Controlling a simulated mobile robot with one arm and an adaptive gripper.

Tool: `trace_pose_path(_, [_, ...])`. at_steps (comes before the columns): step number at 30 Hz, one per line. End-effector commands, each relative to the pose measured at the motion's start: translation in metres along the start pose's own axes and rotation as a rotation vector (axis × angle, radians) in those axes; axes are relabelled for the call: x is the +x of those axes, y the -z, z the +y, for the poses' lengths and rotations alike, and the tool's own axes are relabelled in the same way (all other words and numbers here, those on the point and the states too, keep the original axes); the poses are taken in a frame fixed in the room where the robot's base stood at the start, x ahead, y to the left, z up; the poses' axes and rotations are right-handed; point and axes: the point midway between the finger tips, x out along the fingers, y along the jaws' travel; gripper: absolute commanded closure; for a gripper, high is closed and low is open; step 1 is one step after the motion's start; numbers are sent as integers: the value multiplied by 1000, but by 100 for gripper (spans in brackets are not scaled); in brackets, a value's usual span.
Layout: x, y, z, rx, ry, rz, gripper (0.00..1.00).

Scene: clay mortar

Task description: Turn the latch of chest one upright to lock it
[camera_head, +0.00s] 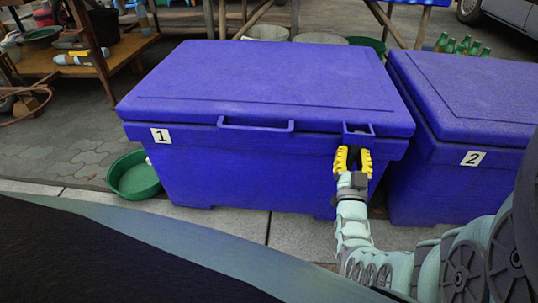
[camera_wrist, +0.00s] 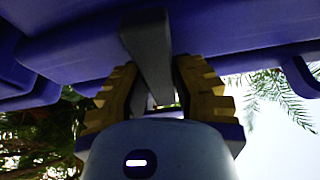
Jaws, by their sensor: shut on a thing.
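Chest one (camera_head: 258,165) is a blue chest with a label "1" and its lid (camera_head: 262,80) down. A blue bracket (camera_head: 358,129) sits at the right of its front, under the lid edge. My gripper (camera_head: 353,156) has yellow fingers and is just below this bracket. In the wrist view, my gripper (camera_wrist: 154,90) has its fingers on both sides of a grey bar, the latch (camera_wrist: 148,45), and is shut on it. The latch runs from the blue chest down between the fingers, slightly slanted in this view. The fingers hide most of it in the head view.
Chest two (camera_head: 425,185), also blue, stands close on the right, with a narrow gap between. A green basin (camera_head: 134,178) is on the paving at the left. A wooden table (camera_head: 88,60) stands at the back left. Green bottles (camera_head: 462,45) are behind chest two.

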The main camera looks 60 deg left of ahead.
Motion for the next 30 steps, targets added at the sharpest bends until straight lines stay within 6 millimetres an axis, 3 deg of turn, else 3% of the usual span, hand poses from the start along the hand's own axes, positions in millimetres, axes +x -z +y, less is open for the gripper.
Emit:
trace_pose_path(23, [1,1,-1,-99,44,2,100])
trace_pose_path(24, [1,1,-1,-99,44,3,71])
trace_pose_path(30, [1,1,-1,-98,43,2,50])
